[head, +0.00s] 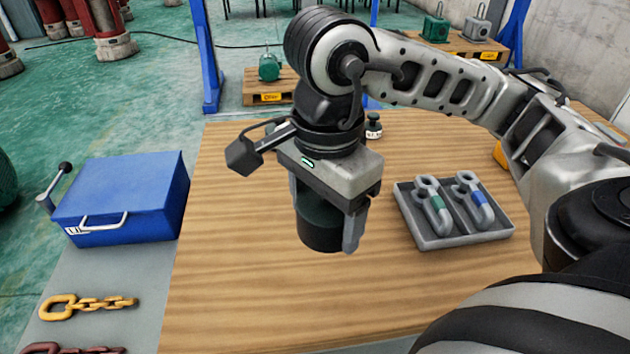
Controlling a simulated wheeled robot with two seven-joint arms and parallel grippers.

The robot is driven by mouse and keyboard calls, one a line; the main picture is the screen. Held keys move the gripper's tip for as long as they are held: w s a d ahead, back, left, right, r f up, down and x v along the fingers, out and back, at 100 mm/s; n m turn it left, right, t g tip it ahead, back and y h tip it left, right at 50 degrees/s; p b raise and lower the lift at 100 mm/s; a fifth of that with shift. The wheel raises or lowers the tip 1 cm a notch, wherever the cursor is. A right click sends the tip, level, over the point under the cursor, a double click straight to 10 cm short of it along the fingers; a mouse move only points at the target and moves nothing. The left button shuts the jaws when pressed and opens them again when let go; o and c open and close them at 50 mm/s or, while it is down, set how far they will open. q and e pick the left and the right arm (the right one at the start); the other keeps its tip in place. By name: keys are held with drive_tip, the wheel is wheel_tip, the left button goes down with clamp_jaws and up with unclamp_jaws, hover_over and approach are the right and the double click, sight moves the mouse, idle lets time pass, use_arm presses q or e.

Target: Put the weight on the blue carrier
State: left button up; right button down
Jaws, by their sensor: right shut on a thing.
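My right gripper (322,215) is in the middle of the view, pointing down, with one finger on each side of a dark green and black cylindrical weight (320,228). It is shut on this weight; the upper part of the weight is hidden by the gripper. The weight appears to be above the wooden table, but the gap beneath it is hard to judge. A grey tray (436,243) to the right holds a hook with a blue band (478,202) and a hook with a green band (438,203). I cannot tell whether the blue-banded hook is the blue carrier. My left gripper is not in view.
A blue box (120,196) with a handle and lever stands left of the wooden table (270,310). A yellow chain (88,304) lies in front of it. A small dark weight (373,128) with a label stands behind my gripper. The table's front middle is clear.

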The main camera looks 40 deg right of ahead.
drive_tip(key=w+d+f, duration=0.1)
drive_tip(key=w+f, duration=0.2)
drive_tip(key=w, duration=0.4)
drive_tip(key=p, duration=0.1)
hover_over(288, 231)
drive_tip(key=s, duration=0.1)
wheel_tip(288, 231, down, 4)
drive_tip(key=shift+a, duration=0.1)
drive_tip(key=shift+w+f, duration=0.5)
drive_tip(key=shift+f, duration=0.15)
drive_tip(key=shift+w+f, duration=0.1)
drive_tip(key=shift+f, duration=1.5)
drive_tip(key=shift+f, duration=0.15)
drive_tip(key=shift+c, duration=2.3)
unclamp_jaws()
drive_tip(key=shift+f, duration=0.2)
drive_tip(key=o, duration=0.3)
